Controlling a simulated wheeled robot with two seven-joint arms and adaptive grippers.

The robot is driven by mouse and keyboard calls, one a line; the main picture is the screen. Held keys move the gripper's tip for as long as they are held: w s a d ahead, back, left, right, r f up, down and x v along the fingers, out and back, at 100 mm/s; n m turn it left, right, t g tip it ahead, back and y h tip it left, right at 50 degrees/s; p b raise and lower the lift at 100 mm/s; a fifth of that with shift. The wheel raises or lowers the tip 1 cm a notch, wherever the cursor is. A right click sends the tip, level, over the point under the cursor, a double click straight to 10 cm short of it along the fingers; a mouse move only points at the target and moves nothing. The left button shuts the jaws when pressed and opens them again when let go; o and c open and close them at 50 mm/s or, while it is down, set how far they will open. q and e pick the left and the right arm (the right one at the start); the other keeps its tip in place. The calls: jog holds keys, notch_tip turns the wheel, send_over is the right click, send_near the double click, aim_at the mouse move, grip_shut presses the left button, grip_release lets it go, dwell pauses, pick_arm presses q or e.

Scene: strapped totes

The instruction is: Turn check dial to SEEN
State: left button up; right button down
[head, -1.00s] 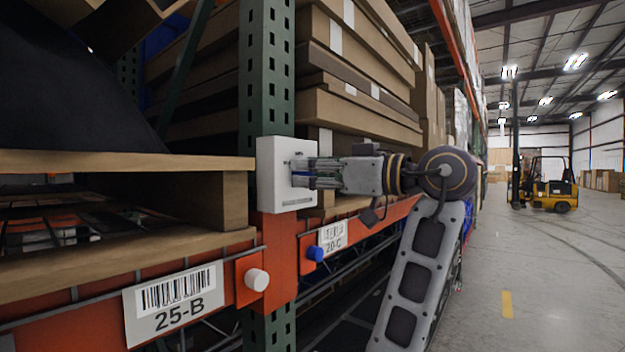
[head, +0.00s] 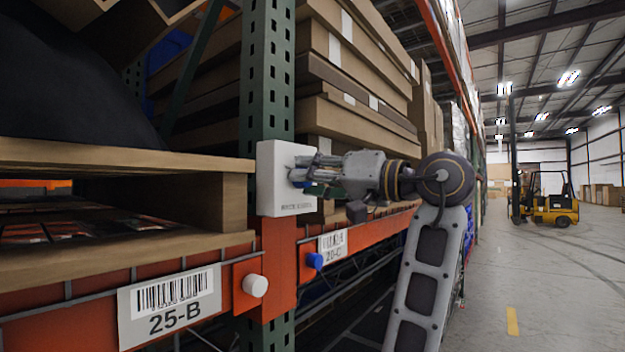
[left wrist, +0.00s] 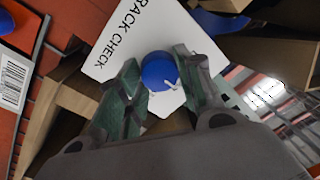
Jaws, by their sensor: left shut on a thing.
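The check dial is a round blue knob (left wrist: 159,71) on a white box with a plate reading "RACK CHECK" (left wrist: 150,32) in the left wrist view. A small white mark shows on the knob's lower right; the word SEEN cannot be read. In the head view the white box (head: 276,190) is fixed to the green rack upright, and the fingers mostly hide the knob. My left gripper (head: 302,176) reaches its face from the right. Its green-padded fingers (left wrist: 154,84) are shut on the knob, one on each side. My right gripper is not in view.
An orange beam carries a white button (head: 255,286), a blue button (head: 315,261) and the label 25-B (head: 170,306). A wooden pallet (head: 120,158) stands left of the box, stacked cartons (head: 350,70) behind. The right aisle is open, with a distant yellow forklift (head: 550,205).

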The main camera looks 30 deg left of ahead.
pick_arm(q)
jog(key=shift+r, duration=0.1)
dwell(0.4)
jog(key=o, duration=1)
jog(key=shift+o, duration=0.2)
jog(key=shift+d, duration=0.15)
jog(key=d, duration=1.1)
jog(key=shift+s+d+f, duration=0.2)
jog(key=shift+d+f, duration=0.15)
jog(key=shift+f, duration=0.1)
